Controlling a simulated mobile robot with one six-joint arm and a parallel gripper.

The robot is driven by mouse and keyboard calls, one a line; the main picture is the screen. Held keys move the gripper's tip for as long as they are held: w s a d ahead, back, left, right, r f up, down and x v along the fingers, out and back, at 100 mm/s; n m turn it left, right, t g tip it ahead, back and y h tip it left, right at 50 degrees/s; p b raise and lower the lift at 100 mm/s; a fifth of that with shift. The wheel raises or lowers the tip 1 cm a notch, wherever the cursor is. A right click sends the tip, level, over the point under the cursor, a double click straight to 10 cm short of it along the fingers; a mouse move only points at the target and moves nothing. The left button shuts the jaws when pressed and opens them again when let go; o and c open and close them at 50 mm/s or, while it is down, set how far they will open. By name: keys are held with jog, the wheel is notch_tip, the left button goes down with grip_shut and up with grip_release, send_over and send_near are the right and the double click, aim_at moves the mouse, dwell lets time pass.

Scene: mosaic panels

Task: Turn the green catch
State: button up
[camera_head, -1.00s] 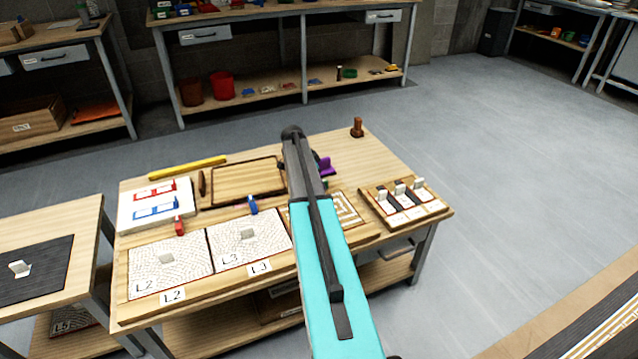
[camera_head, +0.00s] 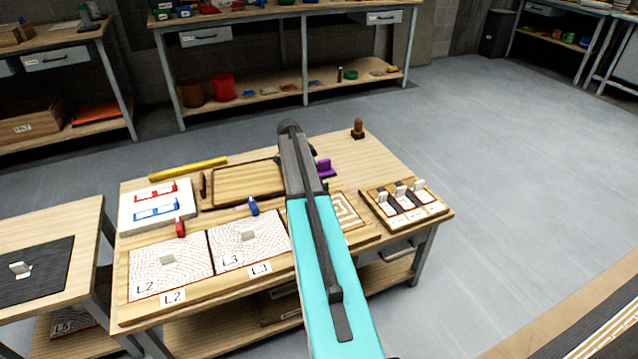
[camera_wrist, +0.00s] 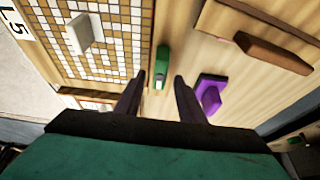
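The green catch (camera_wrist: 161,66) shows in the wrist view as a small upright green piece on the wooden bench top, beside a tiled mosaic panel (camera_wrist: 112,56). My gripper (camera_wrist: 160,76) is open, with its two dark fingers apart. The catch appears in the gap between the fingertips; I cannot tell how far beyond them it lies, and no contact shows.
A purple catch (camera_wrist: 210,94) stands close to the right finger; it also shows in the head view (camera_head: 325,168). A wooden block (camera_wrist: 272,52) lies at the upper right. A white knob (camera_wrist: 84,33) stands on the panel. A brown stamp-like piece (camera_head: 358,128) stands at the bench's back edge.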

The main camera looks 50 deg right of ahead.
jog(key=v, duration=1)
jog(key=shift+r, duration=0.15)
